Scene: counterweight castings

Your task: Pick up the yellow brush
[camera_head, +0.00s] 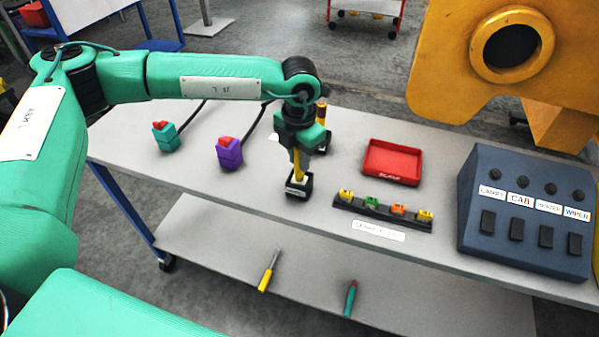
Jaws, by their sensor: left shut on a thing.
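The yellow brush (297,167) stands upright on the grey bench, with its lower end at a small black labelled holder (299,187). My left gripper (299,151) comes down from above and is shut on the upper part of the brush. The gripper hides the brush's top. I cannot tell whether the brush's lower end is inside the holder or just above it. My right gripper is out of view.
An orange-brown upright handle (321,110) stands close behind my gripper. A red tray (391,161), a rack of small coloured parts (382,212) and a blue switch box (526,212) lie to the right. Purple (229,153) and teal (165,137) connectors lie left. A yellow casting (450,60) overhangs the back right.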

